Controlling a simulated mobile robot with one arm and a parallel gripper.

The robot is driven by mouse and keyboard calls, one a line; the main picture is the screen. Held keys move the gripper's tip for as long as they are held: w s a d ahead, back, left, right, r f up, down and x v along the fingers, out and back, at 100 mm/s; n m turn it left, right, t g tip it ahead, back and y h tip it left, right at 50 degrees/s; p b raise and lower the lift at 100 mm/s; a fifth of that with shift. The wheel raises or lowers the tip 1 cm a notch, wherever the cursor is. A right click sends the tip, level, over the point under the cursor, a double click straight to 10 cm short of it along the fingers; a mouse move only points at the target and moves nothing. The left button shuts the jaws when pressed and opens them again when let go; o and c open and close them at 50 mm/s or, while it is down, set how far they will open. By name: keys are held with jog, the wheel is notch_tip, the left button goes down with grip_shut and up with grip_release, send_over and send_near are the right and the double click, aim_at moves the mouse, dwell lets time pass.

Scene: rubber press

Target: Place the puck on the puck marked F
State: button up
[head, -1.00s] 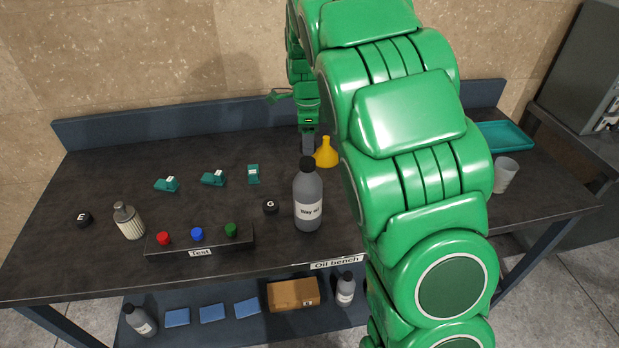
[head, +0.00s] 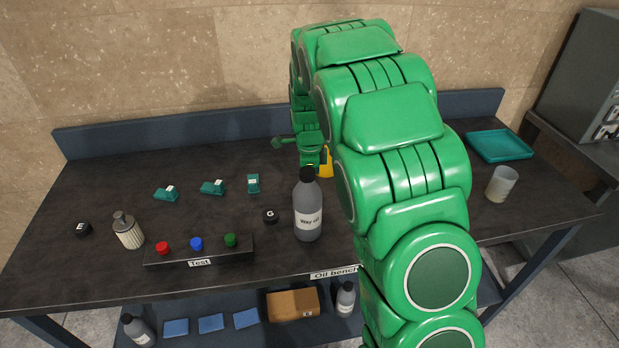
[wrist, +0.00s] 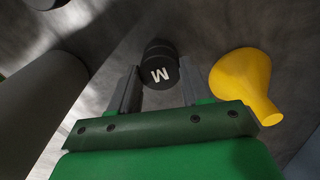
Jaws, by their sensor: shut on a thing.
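No letter F is visible in any view. In the head view my gripper (head: 311,166) is low over the bench behind the bottle, and its fingers and the puck are hidden. A puck marked G (head: 270,215) and a puck marked E (head: 83,229) lie on the bench.
A grey oil bottle (head: 308,213) stands in front of my gripper. A yellow funnel (wrist: 240,80) is close to the right finger. A button box (head: 199,250), a metal can (head: 128,231), teal parts (head: 213,187), a cup (head: 502,184) and a teal tray (head: 500,146) are farther off.

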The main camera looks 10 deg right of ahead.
jog(key=shift+f, duration=0.1)
jog(key=o, duration=1)
jog(key=shift+o, duration=0.2)
notch_tip(320, 180, up, 12)
jog(key=shift+r, duration=0.2)
